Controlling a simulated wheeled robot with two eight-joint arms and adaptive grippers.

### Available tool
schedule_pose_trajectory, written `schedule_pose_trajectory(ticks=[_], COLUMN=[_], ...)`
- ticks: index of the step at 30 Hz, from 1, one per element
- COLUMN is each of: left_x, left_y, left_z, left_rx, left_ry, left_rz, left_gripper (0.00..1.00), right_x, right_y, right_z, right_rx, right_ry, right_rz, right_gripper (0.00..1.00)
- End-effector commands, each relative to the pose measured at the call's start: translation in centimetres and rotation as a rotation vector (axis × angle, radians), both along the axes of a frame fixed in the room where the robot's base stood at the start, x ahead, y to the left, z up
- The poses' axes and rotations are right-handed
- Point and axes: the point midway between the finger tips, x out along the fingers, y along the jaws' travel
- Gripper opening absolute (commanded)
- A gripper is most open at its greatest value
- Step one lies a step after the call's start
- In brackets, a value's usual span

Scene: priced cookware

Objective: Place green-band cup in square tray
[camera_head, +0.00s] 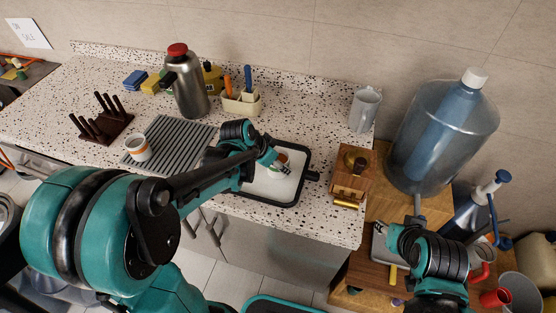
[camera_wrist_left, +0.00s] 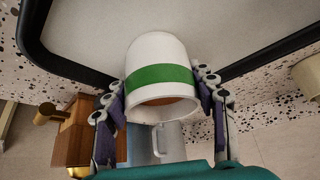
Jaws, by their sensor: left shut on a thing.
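The white cup with a green band (camera_wrist_left: 163,75) is between the two fingers of my left gripper (camera_wrist_left: 163,100), which is shut on it. Its mouth faces the lower edge of the left wrist view. In the head view my left gripper (camera_head: 272,163) is over the square tray (camera_head: 273,190), which has a white floor and black rim. The cup (camera_head: 283,158) is mostly hidden there by the gripper. The tray floor (camera_wrist_left: 95,38) lies behind the cup in the wrist view. I cannot tell whether the cup touches it. My right gripper (camera_head: 388,236) is by the wooden stand; its fingers are unclear.
An orange-banded cup (camera_head: 138,148) stands by the grey ribbed mat (camera_head: 172,140). A wooden grinder box (camera_head: 352,176) is right of the tray, with a metal pitcher (camera_head: 364,110) behind it. A steel flask (camera_head: 187,88) and a utensil holder (camera_head: 242,103) stand at the back.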

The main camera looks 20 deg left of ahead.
Motion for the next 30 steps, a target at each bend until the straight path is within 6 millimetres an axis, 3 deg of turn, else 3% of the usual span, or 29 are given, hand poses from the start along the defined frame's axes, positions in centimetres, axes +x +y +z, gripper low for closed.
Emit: schedule_pose_trajectory(ticks=[8,9,11,12,23,30], left_x=[0.0,0.0,0.0,0.0,0.0,-1.8], left_y=[0.0,0.0,0.0,0.0,0.0,1.2], left_z=[-0.2,-0.3,-0.2,-0.2,0.3,4.2], left_rx=[-0.001,0.0,0.0,0.0,0.0,0.0], left_ry=[-0.001,0.0,0.0,0.0,0.0,0.0], left_rz=[0.0,0.0,0.0,0.0,0.0,0.002], left_gripper=[0.15,0.59,0.75,0.77,0.77,0.77], right_x=[0.0,0.0,0.0,0.0,0.0,0.0], right_y=[0.0,0.0,0.0,0.0,0.0,0.0], right_z=[-0.2,-0.2,-0.1,-0.1,0.3,2.1], right_rx=[0.0,0.0,0.0,0.0,0.0,0.0], right_ry=[0.0,0.0,0.0,0.0,0.0,0.0], right_rz=[0.0,0.0,0.0,0.0,0.0,0.0], right_gripper=[0.4,0.4,0.4,0.4,0.4,0.4])
